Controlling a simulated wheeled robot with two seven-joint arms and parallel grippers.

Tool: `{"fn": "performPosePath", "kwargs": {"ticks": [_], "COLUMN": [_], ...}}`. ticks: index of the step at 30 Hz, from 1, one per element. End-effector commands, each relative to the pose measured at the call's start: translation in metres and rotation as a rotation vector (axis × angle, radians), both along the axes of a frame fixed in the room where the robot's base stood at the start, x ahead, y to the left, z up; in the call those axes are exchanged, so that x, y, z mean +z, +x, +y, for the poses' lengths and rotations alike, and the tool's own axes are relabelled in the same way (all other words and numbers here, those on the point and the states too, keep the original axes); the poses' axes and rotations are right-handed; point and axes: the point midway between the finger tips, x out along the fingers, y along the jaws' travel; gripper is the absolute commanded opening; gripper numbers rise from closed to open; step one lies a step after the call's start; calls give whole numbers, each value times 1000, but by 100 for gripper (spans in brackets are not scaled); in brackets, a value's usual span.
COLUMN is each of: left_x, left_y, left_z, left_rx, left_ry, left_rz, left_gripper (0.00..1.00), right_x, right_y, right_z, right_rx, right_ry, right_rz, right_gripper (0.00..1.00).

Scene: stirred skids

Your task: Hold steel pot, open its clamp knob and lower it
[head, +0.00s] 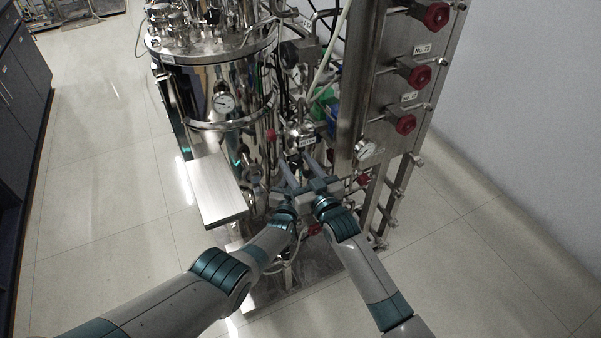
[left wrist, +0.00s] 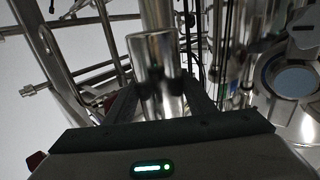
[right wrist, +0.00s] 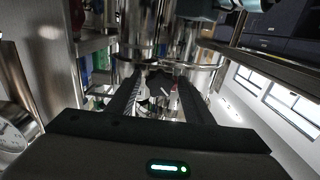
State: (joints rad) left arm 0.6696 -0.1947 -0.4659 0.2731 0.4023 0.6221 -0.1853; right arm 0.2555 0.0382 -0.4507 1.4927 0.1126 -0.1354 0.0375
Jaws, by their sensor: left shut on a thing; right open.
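In the head view my left gripper (head: 283,178) is low in front of the skid, and the arms hide most of the pot. My right gripper (head: 313,165) is beside it, open. In the right wrist view a dark clamp knob (right wrist: 166,82) shows between the open fingertips of my right gripper (right wrist: 155,88). I cannot tell whether they touch it.
A large steel vessel (head: 225,85) with a dial gauge stands behind left. A flat steel plate (head: 213,187) juts out left of my grippers. A steel panel with red valve knobs (head: 404,124) stands right. Pipes and hoses crowd the middle. The tiled floor (head: 100,190) is clear.

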Motion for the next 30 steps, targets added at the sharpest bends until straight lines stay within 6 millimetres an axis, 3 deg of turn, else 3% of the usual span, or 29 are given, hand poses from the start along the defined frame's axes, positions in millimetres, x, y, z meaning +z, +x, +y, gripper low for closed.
{"fn": "performPosePath", "kwargs": {"ticks": [8,17,24,27,30], "left_x": [-2,-2,-2,-2,-2], "left_y": [-1,-1,-1,-1,-1], "left_z": [0,0,0,0,0], "left_rx": [0,0,0,0,0], "left_ry": [0,0,0,0,0], "left_rz": [3,3,3,3,3], "left_gripper": [9,9,9,9,9], "right_x": [0,0,0,0,0], "right_y": [0,0,0,0,0], "right_z": [0,0,0,0,0], "right_rx": [0,0,0,0,0], "right_ry": [51,375,392,391,390], "right_rz": [25,179,187,187,186], "right_gripper": [47,47,47,23,19]}}
